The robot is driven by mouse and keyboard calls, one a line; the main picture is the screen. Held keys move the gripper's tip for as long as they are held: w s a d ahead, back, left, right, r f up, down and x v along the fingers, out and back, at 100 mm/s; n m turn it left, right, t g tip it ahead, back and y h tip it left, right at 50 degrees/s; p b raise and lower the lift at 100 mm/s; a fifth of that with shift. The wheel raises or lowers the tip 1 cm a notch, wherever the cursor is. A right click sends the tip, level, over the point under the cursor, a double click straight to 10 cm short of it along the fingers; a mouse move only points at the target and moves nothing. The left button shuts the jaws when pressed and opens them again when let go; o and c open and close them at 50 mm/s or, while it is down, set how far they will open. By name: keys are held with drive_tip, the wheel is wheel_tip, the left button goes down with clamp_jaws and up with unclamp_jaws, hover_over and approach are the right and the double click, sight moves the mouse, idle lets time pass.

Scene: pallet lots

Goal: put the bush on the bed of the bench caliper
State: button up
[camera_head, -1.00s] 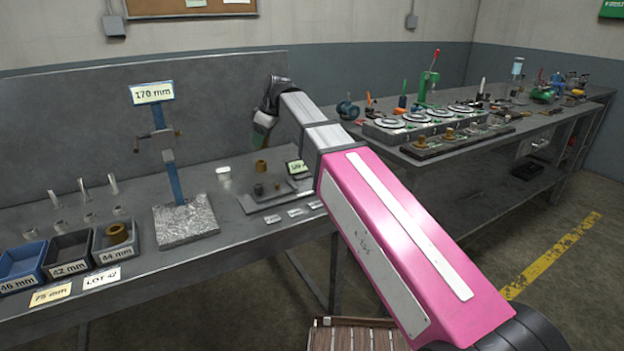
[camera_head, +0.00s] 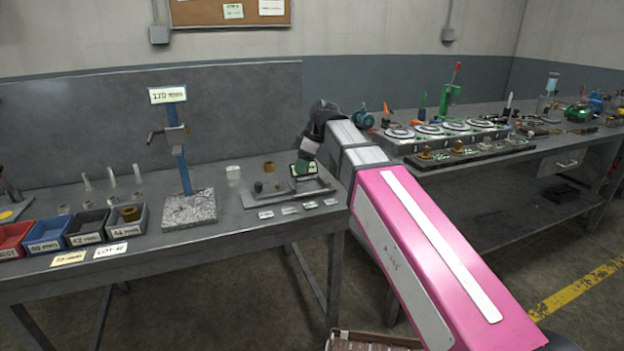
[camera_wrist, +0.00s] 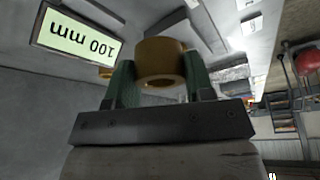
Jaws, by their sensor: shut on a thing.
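A brass bush (camera_wrist: 161,60) with a hole through it sits between the green fingers of my gripper (camera_wrist: 158,82) in the wrist view. My gripper is shut on it. In the head view my gripper (camera_head: 304,163) points down beside the green display of what looks like the bench caliper; the held bush cannot be made out there. The caliper (camera_head: 292,193) is a low grey bed with small dark parts on it. Its display (camera_wrist: 75,37) reads 100 mm, upside down, in the wrist view. The bush appears above the bench, apart from the bed.
Another brass piece (camera_head: 269,167) stands behind the caliper. A height stand (camera_head: 188,209) with a 170 mm display is to the left. Bins (camera_head: 47,235) line the far left; one holds a brass bush (camera_head: 130,213). Small labels lie along the front edge.

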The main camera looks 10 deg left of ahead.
sight(308, 186)
drive_tip(key=w+d+f, duration=0.2)
drive_tip(key=shift+w+d+f, duration=0.15)
drive_tip(key=shift+w+d, duration=0.1)
drive_tip(key=shift+w, duration=0.15)
drive_tip(key=shift+f, duration=1.95)
drive_tip(key=shift+f, duration=0.1)
drive_tip(key=o, duration=0.7)
drive_tip(key=v, duration=1.2)
